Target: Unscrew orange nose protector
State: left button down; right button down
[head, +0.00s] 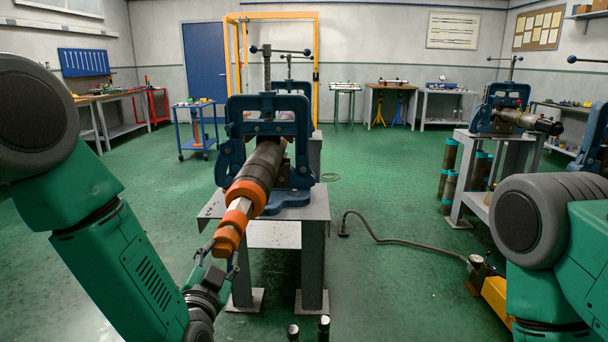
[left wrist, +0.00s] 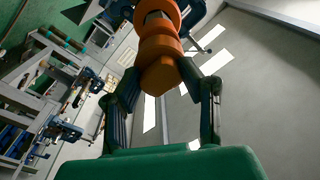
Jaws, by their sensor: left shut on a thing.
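The orange nose protector (head: 227,241) is at the near, lower end of a dark pipe tool (head: 263,165), which slants toward me through a blue vise (head: 232,148). A pale section and another orange band (head: 246,194) sit behind it. My left gripper (head: 223,258) is shut on the nose protector from below, with one finger on each side. In the left wrist view the protector (left wrist: 160,76) sits between the two fingertips. Its contact faces are partly hidden by the fingers. My right arm shows at the right, but its gripper is out of view.
The vise stands on a grey metal table (head: 318,207). A second vise (head: 500,107) holding a tool is on a stand at the right. A hose (head: 390,240) lies on the green floor. Small dark upright pieces (head: 323,329) show at the bottom edge. A blue cart (head: 196,128) stands behind.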

aim_at(220, 253)
pick_arm(q)
jog(key=shift+s, duration=0.5)
jog(key=shift+s, duration=0.1)
jog(key=shift+s+a+p, duration=0.1)
jog(key=shift+s+p, duration=0.4)
jog(key=shift+s, duration=1.4)
